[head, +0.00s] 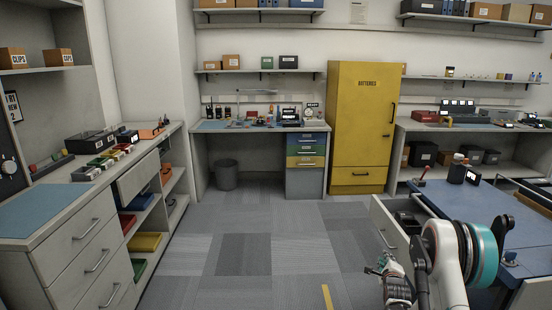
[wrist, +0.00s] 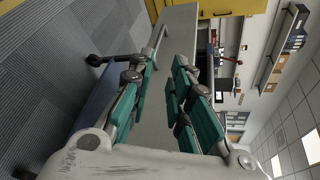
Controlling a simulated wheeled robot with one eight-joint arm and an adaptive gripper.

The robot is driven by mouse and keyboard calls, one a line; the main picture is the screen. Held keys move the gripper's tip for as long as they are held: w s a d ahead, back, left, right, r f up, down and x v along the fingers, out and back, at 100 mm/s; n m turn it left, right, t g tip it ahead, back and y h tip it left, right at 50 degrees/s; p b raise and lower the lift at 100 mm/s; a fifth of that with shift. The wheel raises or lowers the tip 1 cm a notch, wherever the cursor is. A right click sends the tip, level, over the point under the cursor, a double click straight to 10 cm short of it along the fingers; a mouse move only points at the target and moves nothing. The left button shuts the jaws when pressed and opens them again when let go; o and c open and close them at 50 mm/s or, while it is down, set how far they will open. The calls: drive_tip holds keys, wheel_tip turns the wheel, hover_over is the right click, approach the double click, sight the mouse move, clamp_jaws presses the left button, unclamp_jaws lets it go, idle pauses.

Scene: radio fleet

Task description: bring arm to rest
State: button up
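My gripper (head: 384,262) is in the lower right of the head view, beside my white and teal arm (head: 462,262). In that view it is in front of the open drawer at the blue-topped bench. In the wrist view my gripper (wrist: 163,64) shows two teal-padded fingers with a clear gap between them. Nothing is held between the pads. The wrist picture is turned on its side, with floor at left and ceiling at right.
An open drawer (head: 388,231) juts from the blue-topped bench (head: 505,210) at right. A yellow battery cabinet (head: 361,130), a workbench with a bin (head: 227,174), and a left counter (head: 50,208) with open shelves surround clear carpet.

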drive_tip(key=s+a+r+n+g+y, duration=0.1)
drive_tip(key=s+a+r+n, duration=0.2)
drive_tip(key=r, duration=0.5)
drive_tip(key=s+a+r+n+g, duration=0.1)
drive_tip(key=s+a+r+n, duration=0.2)
drive_tip(key=r, duration=0.4)
drive_tip(key=s+a+r+n+y, duration=0.1)
drive_tip(key=s+a+r+n, duration=0.2)
drive_tip(key=r, duration=0.5)
drive_tip(key=s+a+r+n+g+y, duration=0.1)
drive_tip(key=s+a+r+n, duration=0.25)
drive_tip(key=s, duration=0.25)
drive_tip(key=s+a+r+n+g, duration=0.1)
drive_tip(key=s+a+r+n, duration=0.25)
drive_tip(key=s+r, duration=0.2)
drive_tip(key=s+a+f+n+g, duration=0.1)
drive_tip(key=s+a+n, duration=0.1)
drive_tip(key=s, duration=0.7)
drive_tip(key=s+a+f+n+g, duration=0.1)
drive_tip(key=s+n, duration=0.3)
drive_tip(key=s, duration=0.6)
drive_tip(key=s+a+f+n+g+y, duration=0.1)
drive_tip(key=s+a+n, duration=0.2)
drive_tip(key=s, duration=0.6)
drive_tip(key=shift+s+a+n, duration=0.25)
drive_tip(key=shift+a+n, duration=0.15)
drive_tip(key=shift+a, duration=0.15)
